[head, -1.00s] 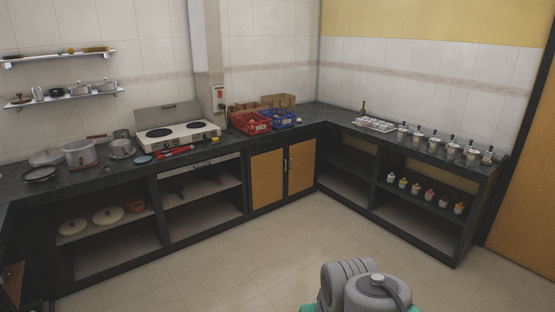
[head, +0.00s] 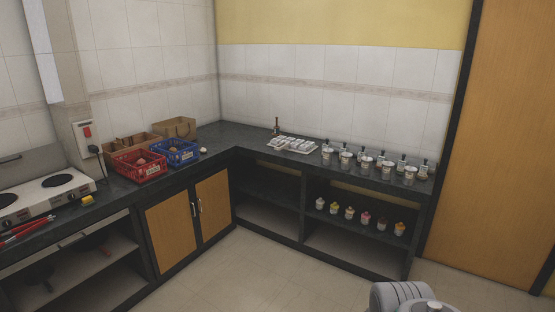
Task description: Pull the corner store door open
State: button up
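The corner store is a low cabinet under the counter with two wooden doors in dark frames, near the room's corner. Its left door (head: 171,231) and right door (head: 213,203) both look shut. Each has a small metal handle, the left handle (head: 193,209) and the right handle (head: 200,205), close together at the middle seam. My gripper is not in view. Only a grey part of my arm shows at the bottom right, well away from the doors.
The floor (head: 270,265) before the doors is clear.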

aim_at(212, 193)
jog(key=z, duration=0.15)
jog(key=i, duration=1.8)
jog(key=u, duration=0.3)
jog(key=i, duration=0.95)
jog(key=u, duration=1.6)
jog(key=i, duration=1)
jog(key=u, duration=0.75)
